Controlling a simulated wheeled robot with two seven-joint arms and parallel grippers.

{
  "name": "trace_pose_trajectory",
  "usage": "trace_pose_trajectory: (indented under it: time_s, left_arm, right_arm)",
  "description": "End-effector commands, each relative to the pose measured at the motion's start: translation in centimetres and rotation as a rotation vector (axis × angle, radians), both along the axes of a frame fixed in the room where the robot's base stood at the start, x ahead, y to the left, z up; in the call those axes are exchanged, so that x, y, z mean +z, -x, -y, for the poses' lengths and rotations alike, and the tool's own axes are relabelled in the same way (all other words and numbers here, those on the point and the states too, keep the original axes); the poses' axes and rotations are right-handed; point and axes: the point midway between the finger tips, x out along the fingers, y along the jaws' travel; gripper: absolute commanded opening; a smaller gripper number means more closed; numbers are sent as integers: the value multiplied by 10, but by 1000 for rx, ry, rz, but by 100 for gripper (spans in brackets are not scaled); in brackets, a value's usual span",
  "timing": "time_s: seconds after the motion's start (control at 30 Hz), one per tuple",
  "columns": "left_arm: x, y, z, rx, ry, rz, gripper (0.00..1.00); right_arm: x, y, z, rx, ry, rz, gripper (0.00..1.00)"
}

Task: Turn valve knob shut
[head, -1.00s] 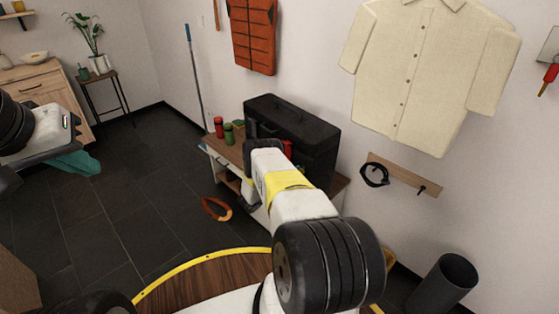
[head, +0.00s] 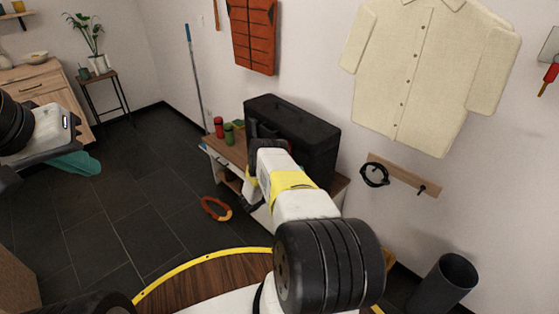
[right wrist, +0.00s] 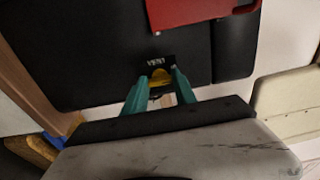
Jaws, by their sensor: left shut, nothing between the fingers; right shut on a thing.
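A small yellow knob (right wrist: 158,76) shows in the right wrist view, on a black panel (right wrist: 95,60) below a small white-lettered label. My right gripper (right wrist: 159,84) has its teal fingers on either side of the knob and is shut on it. The knob's lower part and its exact angle are hard to make out. In the head view the knob and right fingertips are hidden behind my right wrist, which is at the front of a black box-shaped unit (head: 312,122). My left gripper (head: 80,164) is shut and empty, over the floor at the left.
The black unit stands on a wooden-topped bench (head: 235,152) with red (head: 219,127) and green cans (head: 229,134) to its left. A red part (right wrist: 195,10) sits above the knob. An orange ring-like object (head: 215,209) lies on the floor.

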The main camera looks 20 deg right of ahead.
Motion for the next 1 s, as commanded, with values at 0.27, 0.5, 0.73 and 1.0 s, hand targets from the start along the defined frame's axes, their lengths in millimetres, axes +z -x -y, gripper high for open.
trace_pose_trajectory:
  time_s: [0.27,0.5,0.73,1.0]
  left_arm:
    - [0,0,0,0,0,0,0]
    - [0,0,0,0,0,0,0]
    - [0,0,0,0,0,0,0]
    - [0,0,0,0,0,0,0]
  right_arm:
    - [-1,1,0,0,-3,4,0]
    - [-1,1,0,0,-3,4,48]
    - [-1,0,0,0,-2,4,55]
    - [-1,4,-16,2,-4,3,55]
